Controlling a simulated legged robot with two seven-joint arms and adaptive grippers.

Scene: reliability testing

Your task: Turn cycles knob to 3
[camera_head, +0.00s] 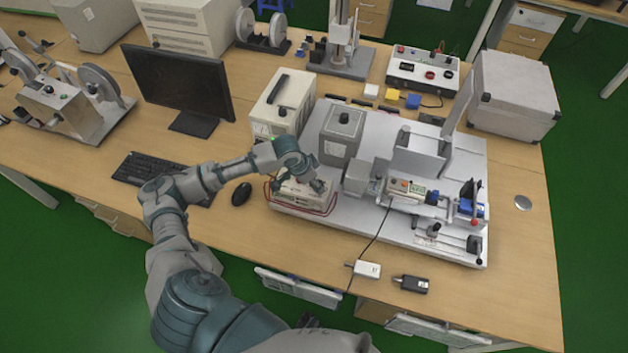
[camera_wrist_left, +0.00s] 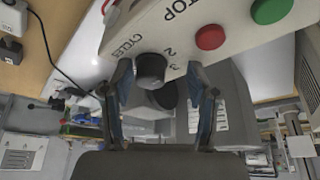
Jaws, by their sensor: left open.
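The control box (camera_head: 303,195) is a small pale unit at the front left corner of the white test platform. In the left wrist view its panel (camera_wrist_left: 185,25) carries the word CYCLES, the numbers 2 and 3, and a black knob (camera_wrist_left: 151,68). My left gripper (camera_head: 318,184) is over the control box. In the left wrist view its open fingers (camera_wrist_left: 158,78) are on either side of the knob, with gaps visible. I cannot tell which number the knob points to. My right gripper is not seen.
A red button (camera_wrist_left: 210,37) and a green button (camera_wrist_left: 270,10) are close to the knob. A grey box (camera_head: 342,135) stands behind the control box. Red cables (camera_head: 300,213) loop along its front. A mouse (camera_head: 241,194) and keyboard (camera_head: 150,172) lie left.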

